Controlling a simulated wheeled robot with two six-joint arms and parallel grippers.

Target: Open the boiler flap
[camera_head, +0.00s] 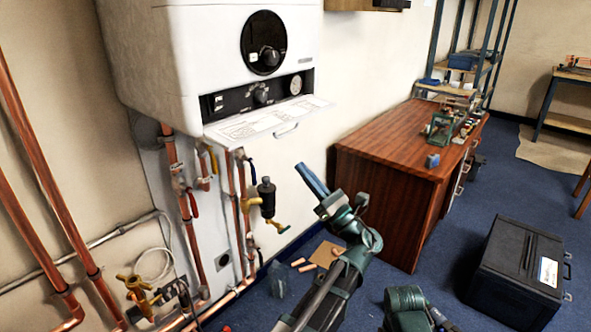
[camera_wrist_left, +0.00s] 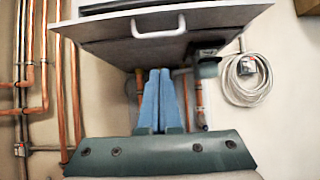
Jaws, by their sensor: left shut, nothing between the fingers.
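The white boiler (camera_head: 200,60) hangs on the wall at the upper left of the head view. Its flap (camera_head: 262,122) is folded down and sticks outward, with a printed diagram on its upper face and a small handle (camera_head: 287,131) at its front edge. The control panel (camera_head: 258,95) behind it is exposed. In the left wrist view the flap (camera_wrist_left: 105,27) and its white handle (camera_wrist_left: 158,22) are at the top. My left gripper (camera_head: 303,168), with blue fingers (camera_wrist_left: 158,74), is shut and empty, below and right of the flap in the head view, apparently apart from it.
Copper pipes and valves (camera_head: 265,190) run below the boiler. A wooden desk (camera_head: 390,150) with small items stands right of my left arm, and a black case (camera_head: 515,270) lies on the blue carpet. Coiled grey cable (camera_wrist_left: 246,78) hangs on the wall.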

